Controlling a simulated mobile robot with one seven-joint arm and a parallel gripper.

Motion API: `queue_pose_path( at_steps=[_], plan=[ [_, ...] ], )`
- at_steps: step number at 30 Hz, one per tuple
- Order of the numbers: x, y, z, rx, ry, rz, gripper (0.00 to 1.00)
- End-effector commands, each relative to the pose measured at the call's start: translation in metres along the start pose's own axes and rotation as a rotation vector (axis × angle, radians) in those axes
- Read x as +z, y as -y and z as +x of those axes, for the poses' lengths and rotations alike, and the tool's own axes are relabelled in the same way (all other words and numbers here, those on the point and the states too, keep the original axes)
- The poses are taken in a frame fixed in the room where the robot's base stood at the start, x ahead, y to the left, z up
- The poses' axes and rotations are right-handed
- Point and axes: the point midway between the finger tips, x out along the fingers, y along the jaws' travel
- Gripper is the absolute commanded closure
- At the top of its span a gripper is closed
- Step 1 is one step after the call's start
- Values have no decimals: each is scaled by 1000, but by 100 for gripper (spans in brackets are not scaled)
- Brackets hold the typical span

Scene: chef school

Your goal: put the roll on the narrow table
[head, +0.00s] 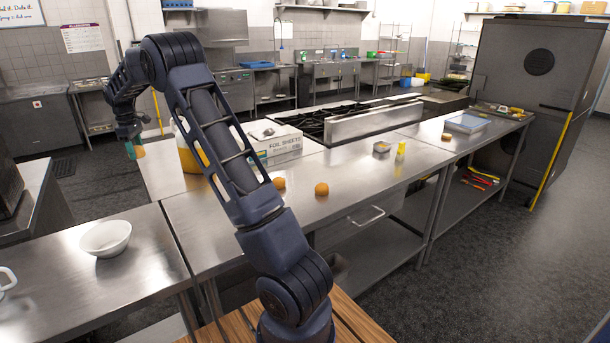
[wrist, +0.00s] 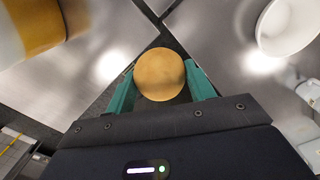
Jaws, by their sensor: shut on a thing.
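My gripper (wrist: 160,88) is shut on a round golden-brown roll (wrist: 159,73), held between its two green fingers in the wrist view. In the head view my gripper (head: 133,146) and the small roll (head: 139,152) are at the upper left, held in the air. The wrist view shows them above a dark gap between steel tops. A steel table (head: 65,290) with a white bowl stands at the left front, and a long steel counter (head: 345,180) runs beside it. I cannot tell for sure which one is the narrow table.
The white bowl (head: 106,238) also shows in the wrist view (wrist: 288,25). Two more brown round things (head: 321,189) (head: 279,183) lie on the long counter. A foil box (head: 268,140), a yellow container (head: 190,152) and a stove (head: 345,119) stand behind. Bare steel surrounds the bowl.

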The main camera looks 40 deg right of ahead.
Motion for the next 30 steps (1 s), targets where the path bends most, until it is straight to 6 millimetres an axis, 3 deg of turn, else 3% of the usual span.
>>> queue_pose_path(
  at_steps=[1,6,15,22,30],
  plan=[
    [21,-14,0,0,1,35,69],
    [86,-53,2,-1,4,141,69],
    [207,-104,6,-6,6,332,69],
    [304,-129,8,-11,4,481,69],
    [423,-140,11,-15,0,662,69]
  ],
)
